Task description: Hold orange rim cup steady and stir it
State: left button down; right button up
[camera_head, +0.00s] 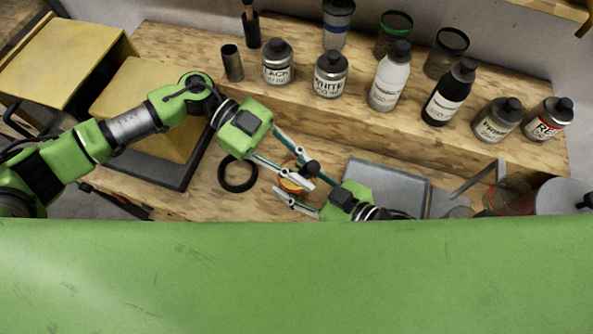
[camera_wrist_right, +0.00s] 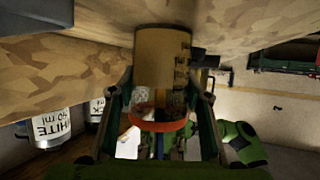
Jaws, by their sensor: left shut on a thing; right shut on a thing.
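The orange rim cup (camera_head: 291,184) stands on the lower worktop, its rim partly hidden by gripper fingers. In the right wrist view its orange rim (camera_wrist_right: 160,122) lies between my right gripper's fingers (camera_wrist_right: 162,105). My right gripper (camera_head: 289,181) reaches in from the right and is shut on the cup. My left gripper (camera_head: 308,176) comes in from the upper left, its fingers over the cup, shut on a small dark-ended tool (camera_head: 309,167). The tool's lower end is hidden, so I cannot tell how deep it sits in the cup.
A black ring (camera_head: 238,174) lies left of the cup. A grey tray (camera_head: 389,183) lies to the right, behind my right gripper. Several paint bottles, including white (camera_head: 331,75) and black (camera_head: 277,62), and rimmed cups stand on the raised shelf behind.

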pick_arm(q)
notch_tip(320, 180, up, 10)
jog(key=s+d, duration=0.2)
jog(key=shift+s+f, duration=0.2)
dwell(0.6)
dwell(0.5)
notch_tip(320, 180, up, 4)
dwell(0.4)
pick_arm(e)
jog(key=o, duration=1.4)
